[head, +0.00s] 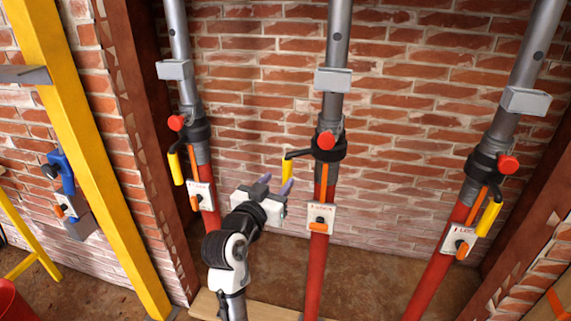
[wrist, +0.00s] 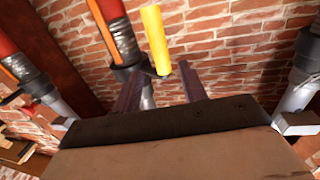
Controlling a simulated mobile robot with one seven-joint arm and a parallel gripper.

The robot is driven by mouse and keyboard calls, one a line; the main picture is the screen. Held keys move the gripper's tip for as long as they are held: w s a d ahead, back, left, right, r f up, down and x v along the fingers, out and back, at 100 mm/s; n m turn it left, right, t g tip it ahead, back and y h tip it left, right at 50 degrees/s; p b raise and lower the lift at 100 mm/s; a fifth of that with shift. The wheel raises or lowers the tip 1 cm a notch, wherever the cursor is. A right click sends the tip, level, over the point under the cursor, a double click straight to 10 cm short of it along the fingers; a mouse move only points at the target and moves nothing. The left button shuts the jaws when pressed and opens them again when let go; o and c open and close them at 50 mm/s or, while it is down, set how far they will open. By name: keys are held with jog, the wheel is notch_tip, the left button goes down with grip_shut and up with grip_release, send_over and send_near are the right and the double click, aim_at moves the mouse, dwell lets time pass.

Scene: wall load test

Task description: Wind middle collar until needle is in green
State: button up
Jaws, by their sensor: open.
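The middle prop has a black collar (head: 328,147) between its grey upper tube and red lower tube. A yellow handle (head: 287,168) hangs from the collar's left side, and a red knob (head: 326,140) sits on its front. My gripper (head: 277,184) is open and empty, just below and left of that handle. In the wrist view the handle (wrist: 155,40) stands beyond my fingertips (wrist: 160,80), apart from them, with the collar (wrist: 128,70) behind. A grey box (head: 333,80) sits higher on the tube. No needle or green band can be made out.
Similar props stand left (head: 196,130) and right (head: 490,160), each with a yellow handle. A white lock plate (head: 320,218) with an orange lever is below the middle collar. A brick wall (head: 420,90) stands behind. A yellow post (head: 90,150) is at left.

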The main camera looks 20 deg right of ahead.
aim_at(285, 171)
jog(key=p+x, duration=0.1)
jog(key=x, duration=0.6)
jog(key=shift+w, duration=0.15)
grip_shut()
